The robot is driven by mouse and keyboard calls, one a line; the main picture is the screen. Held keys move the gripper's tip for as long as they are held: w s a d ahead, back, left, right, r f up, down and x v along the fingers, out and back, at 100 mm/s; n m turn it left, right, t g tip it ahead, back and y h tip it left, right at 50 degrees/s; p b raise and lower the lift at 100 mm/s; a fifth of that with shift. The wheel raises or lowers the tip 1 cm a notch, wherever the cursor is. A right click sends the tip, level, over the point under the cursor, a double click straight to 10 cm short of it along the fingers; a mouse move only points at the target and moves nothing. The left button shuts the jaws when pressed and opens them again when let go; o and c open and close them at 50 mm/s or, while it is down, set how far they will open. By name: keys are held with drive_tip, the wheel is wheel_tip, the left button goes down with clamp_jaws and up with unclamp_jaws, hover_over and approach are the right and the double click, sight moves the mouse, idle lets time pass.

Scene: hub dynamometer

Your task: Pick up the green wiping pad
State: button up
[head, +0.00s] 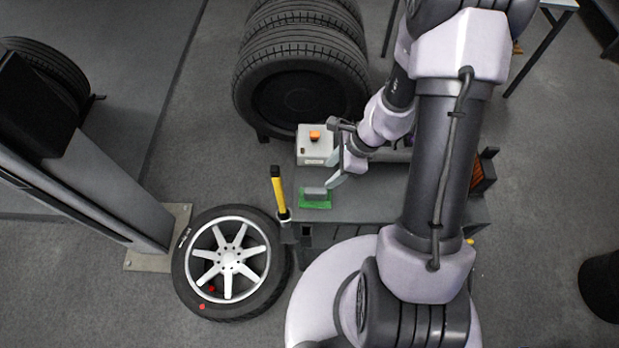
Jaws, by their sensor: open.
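The green wiping pad (314,203) lies flat on the left end of the grey bench (362,206). A grey block-like grip (315,193) sits on top of it. My gripper (331,170) is open and empty, just above and to the right of the pad in the picture. Its fingers point left toward the pad and appear apart from it. The exact height of the fingers over the bench cannot be told. My arm hides the right part of the bench.
A white box with an orange button (314,150) stands behind the pad. A yellow-handled tool (279,190) stands upright at the bench's left edge. A wheel (230,262) lies on the floor at left. Stacked tyres (300,75) stand behind. The bench's middle looks clear.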

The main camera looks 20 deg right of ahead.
sight(316, 191)
drive_tip(key=b+x, duration=0.2)
drive_tip(key=x, duration=0.5)
drive_tip(key=shift+f+b, duration=0.35)
drive_tip(key=x, duration=0.1)
drive_tip(key=b+x, duration=0.1)
drive_tip(key=x, duration=0.1)
drive_tip(key=b+x, duration=0.1)
drive_tip(key=shift+s+f, duration=0.3)
drive_tip(key=shift+f, duration=0.05)
drive_tip(key=shift+w+a+f+b, duration=0.1)
drive_tip(key=shift+f+b, duration=0.1)
drive_tip(key=shift+b, duration=0.1)
drive_tip(key=shift+r, duration=0.1)
clamp_jaws()
